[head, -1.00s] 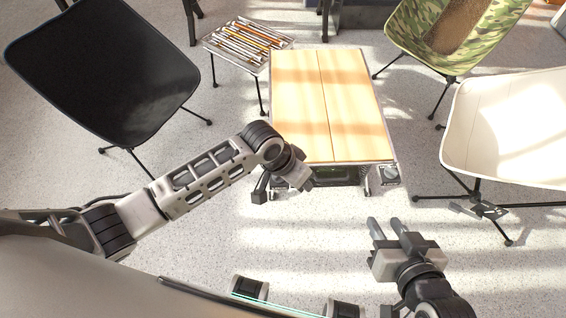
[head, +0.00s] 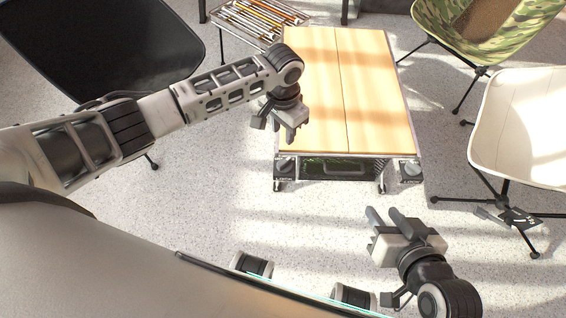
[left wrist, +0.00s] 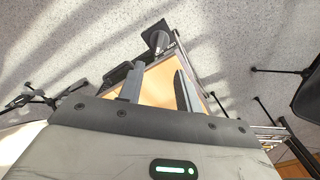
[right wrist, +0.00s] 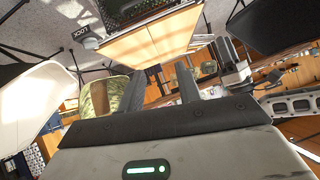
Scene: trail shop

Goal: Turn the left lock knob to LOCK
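The wooden-topped table (head: 343,80) has a left lock knob (head: 285,166) at its near left corner; its setting is too small to read. The knob also shows in the left wrist view (left wrist: 158,40), beyond the fingertips. My left gripper (head: 291,133) is open and empty, above the table's left edge near that corner, apart from the knob. My right gripper (head: 384,216) is open and empty, in front of the table. The right lock knob (head: 410,169) is at the near right corner; in the right wrist view (right wrist: 90,43) a LOCK label is beside it.
A dark handled box front (head: 335,169) sits under the table's near edge. A black chair (head: 100,45) is at the left, a rack of rods (head: 255,20) behind left. A white chair (head: 525,135) and a camouflage chair (head: 480,35) stand right. The floor in front is clear.

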